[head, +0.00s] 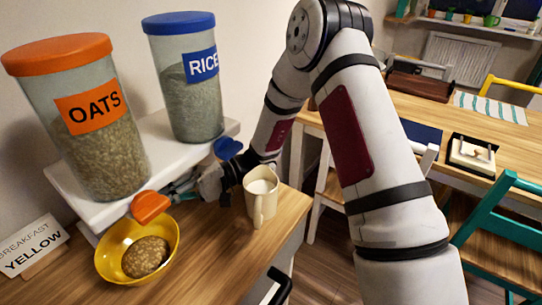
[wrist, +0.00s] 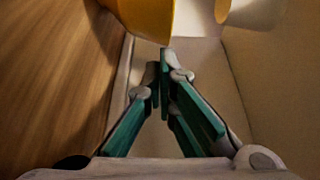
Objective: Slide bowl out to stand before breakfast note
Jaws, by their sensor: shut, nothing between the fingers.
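The yellow bowl (head: 112,262) stands on the wooden counter with a brown speckled mound inside; in the wrist view its side (wrist: 148,18) shows at the top, just beyond my fingertips. The breakfast note (head: 33,247), a white card reading "BREAKFAST YELLOW", stands left of the bowl. My gripper (head: 178,190) reaches in low from the right, by the edge of the white shelf and behind the bowl's right side. Its teal fingers (wrist: 165,75) are together and empty. I cannot tell whether they touch the bowl. An orange scoop at the shelf edge partly hides the fingertips.
A cream mug (head: 259,205) of white liquid stands right of the bowl, close to my wrist. The white shelf (head: 160,150) bears the oats jar (head: 75,120) and rice jar (head: 187,85). The orange scoop (head: 150,206) overhangs the bowl's back rim. Counter in front is clear.

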